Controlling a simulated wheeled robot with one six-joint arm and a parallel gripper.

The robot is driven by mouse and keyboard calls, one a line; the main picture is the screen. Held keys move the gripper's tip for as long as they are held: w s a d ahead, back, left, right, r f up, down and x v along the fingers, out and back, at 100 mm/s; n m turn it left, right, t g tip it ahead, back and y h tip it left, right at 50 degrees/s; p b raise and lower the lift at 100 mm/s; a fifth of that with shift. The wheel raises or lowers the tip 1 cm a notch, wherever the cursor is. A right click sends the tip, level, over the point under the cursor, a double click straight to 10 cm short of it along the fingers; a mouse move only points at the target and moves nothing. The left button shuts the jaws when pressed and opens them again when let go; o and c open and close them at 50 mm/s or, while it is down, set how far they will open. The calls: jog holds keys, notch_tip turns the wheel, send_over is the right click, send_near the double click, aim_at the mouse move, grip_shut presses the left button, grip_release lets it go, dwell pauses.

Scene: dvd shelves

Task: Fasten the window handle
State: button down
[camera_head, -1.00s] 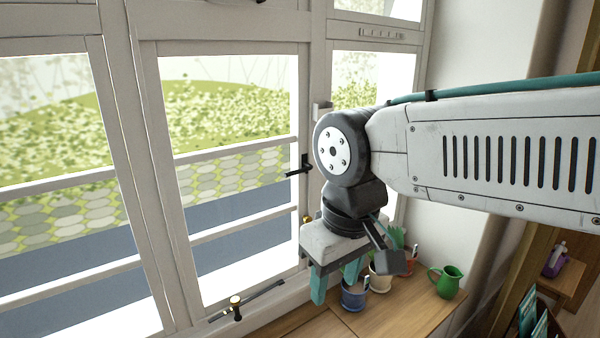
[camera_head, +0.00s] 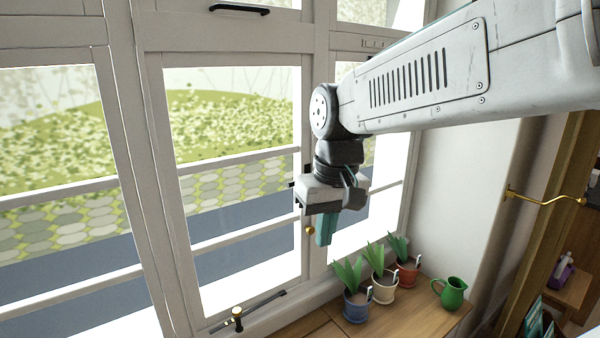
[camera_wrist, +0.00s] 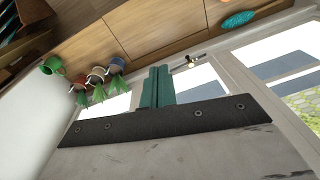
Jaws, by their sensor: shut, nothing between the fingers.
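The middle window (camera_head: 236,200) has a white frame with a black handle on its right side. The handle is now almost wholly hidden behind my gripper; only a small dark bit (camera_head: 292,184) shows at the gripper's left edge. My gripper (camera_head: 324,243) is in front of the right-hand window post, its teal fingers pointing down and together, with nothing held. The fingers also show closed in the wrist view (camera_wrist: 157,90). I cannot tell whether the gripper touches the handle. A small brass knob (camera_head: 310,230) is just left of the fingers.
A window stay with a brass peg (camera_head: 237,315) lies along the bottom frame. Potted plants in blue (camera_head: 355,301), cream (camera_head: 382,291) and orange (camera_head: 406,275) pots and a green jug (camera_head: 451,292) stand on the wooden sill below. A brass hook (camera_head: 545,199) is at right.

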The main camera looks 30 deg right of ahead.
jog(key=w+d+r+t, duration=0.1)
jog(key=w+d+r, duration=0.3)
jog(key=w, duration=0.3)
jog(key=w+d+r+n+t, duration=0.1)
jog(key=w+d+r+t, duration=0.1)
jog(key=w+d+r, duration=0.2)
jog(key=w+d+r+n+t, duration=0.1)
jog(key=w+d+r, duration=0.3)
jog(key=w, duration=0.7)
jog(key=shift+d+t+h, duration=0.3)
jog(key=shift+d+t, duration=0.1)
jog(key=shift+t, duration=0.3)
jog(key=shift+s, duration=0.1)
jog(key=x, duration=0.9)
jog(key=shift+f, duration=0.3)
jog(key=shift+s+f, duration=0.15)
jog(key=shift+f, duration=1.85)
jog(key=shift+d, duration=0.1)
